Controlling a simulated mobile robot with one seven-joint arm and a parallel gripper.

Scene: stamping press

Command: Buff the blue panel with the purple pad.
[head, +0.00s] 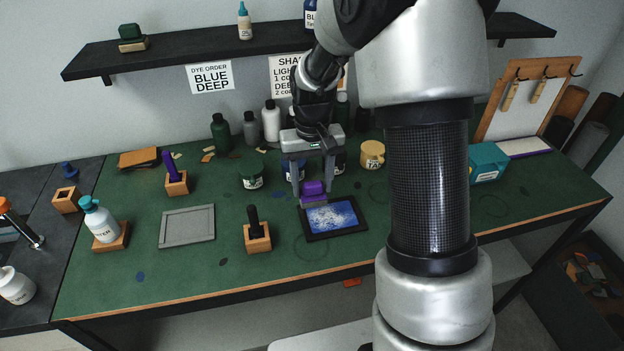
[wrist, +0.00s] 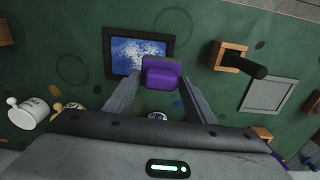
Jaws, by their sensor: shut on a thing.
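My gripper (head: 313,183) is shut on the purple pad (head: 313,189), a small block with a wider lower part. The pad also shows between the two fingers in the wrist view (wrist: 161,74). The blue panel (head: 334,217) lies flat in a black frame on the green bench and is mottled with white, cloudy patches. It also shows in the wrist view (wrist: 136,53). The pad is at the panel's back edge, toward its left in the head view, covering a little of the frame. I cannot tell whether it touches the panel.
A wooden block with a black handle (head: 254,232) and a grey framed panel (head: 187,226) are left of the blue panel. A teal box (head: 487,162) is at right. The bench front is clear.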

